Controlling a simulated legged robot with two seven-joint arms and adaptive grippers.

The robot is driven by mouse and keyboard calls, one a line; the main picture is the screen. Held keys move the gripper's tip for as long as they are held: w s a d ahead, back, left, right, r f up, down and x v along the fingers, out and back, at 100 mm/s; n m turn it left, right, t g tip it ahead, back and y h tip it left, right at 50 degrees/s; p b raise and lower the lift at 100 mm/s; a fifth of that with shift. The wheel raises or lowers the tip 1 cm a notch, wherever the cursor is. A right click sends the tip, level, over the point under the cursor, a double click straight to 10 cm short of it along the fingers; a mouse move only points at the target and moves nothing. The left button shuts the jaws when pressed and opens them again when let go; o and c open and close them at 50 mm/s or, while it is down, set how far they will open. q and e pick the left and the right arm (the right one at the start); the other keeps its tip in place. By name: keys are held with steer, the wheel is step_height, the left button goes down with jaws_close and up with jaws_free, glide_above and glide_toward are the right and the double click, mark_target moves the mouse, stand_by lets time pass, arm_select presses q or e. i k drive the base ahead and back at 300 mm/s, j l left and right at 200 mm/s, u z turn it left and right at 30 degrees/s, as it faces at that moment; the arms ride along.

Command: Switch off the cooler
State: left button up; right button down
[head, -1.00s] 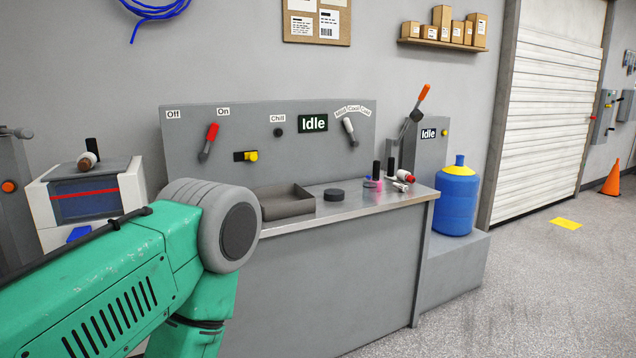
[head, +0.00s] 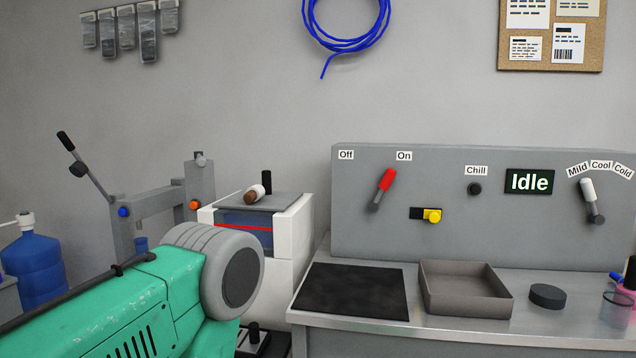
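The cooler panel (head: 450,230) stands upright at the back of the bench on the right. Its red-handled lever (head: 382,188) tilts up and to the right, toward the On label (head: 404,156) and away from the Off label (head: 346,155). A display (head: 529,181) reads Idle. A small dark button (head: 475,188) sits under the Chill label (head: 476,170). A white-handled selector (head: 591,200) points up toward Mild. A yellow knob (head: 431,215) is low on the panel. My green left arm comes in from the lower left, and its gripper is not visible. My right gripper is not visible.
On the bench (head: 440,333) are a dark mat (head: 356,291), an open grey tray (head: 465,289) and a black puck (head: 547,296). A white machine (head: 282,235) stands left of the bench. A blue water bottle (head: 35,265) is at the far left.

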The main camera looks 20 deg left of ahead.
mark_target(387, 180)
steer(key=i+l+u, duration=0.15)
steer(key=i+u, duration=0.15)
steer(key=u, duration=0.15)
steer(key=i+l+u, duration=0.25)
steer(key=u, duration=0.2)
steer(key=i+l+u, duration=0.25)
steer(key=l+u, duration=0.25)
steer(key=j, duration=0.15)
